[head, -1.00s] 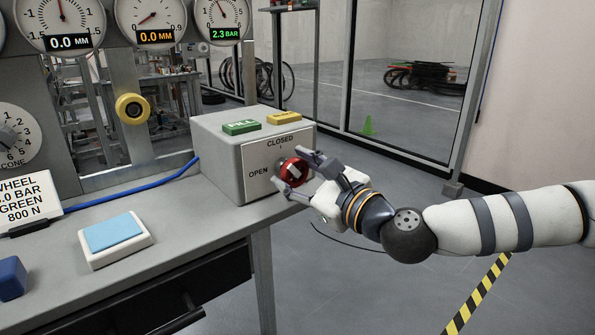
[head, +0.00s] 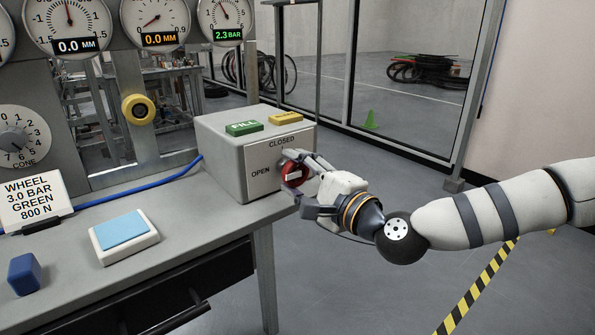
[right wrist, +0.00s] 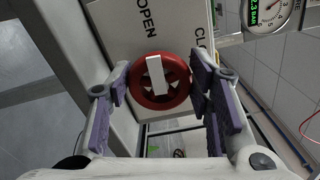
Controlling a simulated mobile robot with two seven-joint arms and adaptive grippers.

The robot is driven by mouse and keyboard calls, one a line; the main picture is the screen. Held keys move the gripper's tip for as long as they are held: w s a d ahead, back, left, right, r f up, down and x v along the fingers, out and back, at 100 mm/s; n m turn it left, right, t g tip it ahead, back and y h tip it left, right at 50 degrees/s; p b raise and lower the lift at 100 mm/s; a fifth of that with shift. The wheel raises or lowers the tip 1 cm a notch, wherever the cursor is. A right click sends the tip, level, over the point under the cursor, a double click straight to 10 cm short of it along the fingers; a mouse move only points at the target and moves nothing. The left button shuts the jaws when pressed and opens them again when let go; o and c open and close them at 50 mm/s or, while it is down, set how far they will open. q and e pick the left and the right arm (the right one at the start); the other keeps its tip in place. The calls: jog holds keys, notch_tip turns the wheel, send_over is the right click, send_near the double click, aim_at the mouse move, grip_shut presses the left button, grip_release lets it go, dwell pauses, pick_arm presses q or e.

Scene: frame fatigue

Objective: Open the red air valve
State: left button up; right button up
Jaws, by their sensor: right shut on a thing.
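The red air valve (head: 292,177) is a round knob with a white bar across it, on the right face of a grey box (head: 222,160). OPEN is printed to its left and CLOSED above it. In the right wrist view the red valve (right wrist: 162,97) sits between my fingers, and its white bar lies roughly in line with the word OPEN. My right gripper (head: 301,183) is shut on the valve's rim, one finger on each side; its fingers also show in the right wrist view (right wrist: 158,86). The fingers partly cover the valve in the head view. My left gripper is out of view.
A green button (head: 243,128) and a yellow button (head: 286,118) top the box. The pressure gauge (head: 225,14) reads 2.3 BAR. A blue pad (head: 122,230), a blue block (head: 24,273) and a sign (head: 33,200) stand on the bench. Open floor lies right.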

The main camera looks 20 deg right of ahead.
jog(key=shift+n, duration=0.5)
jog(key=o, duration=1.1)
jog(key=shift+o, duration=0.2)
jog(key=v, duration=1.2)
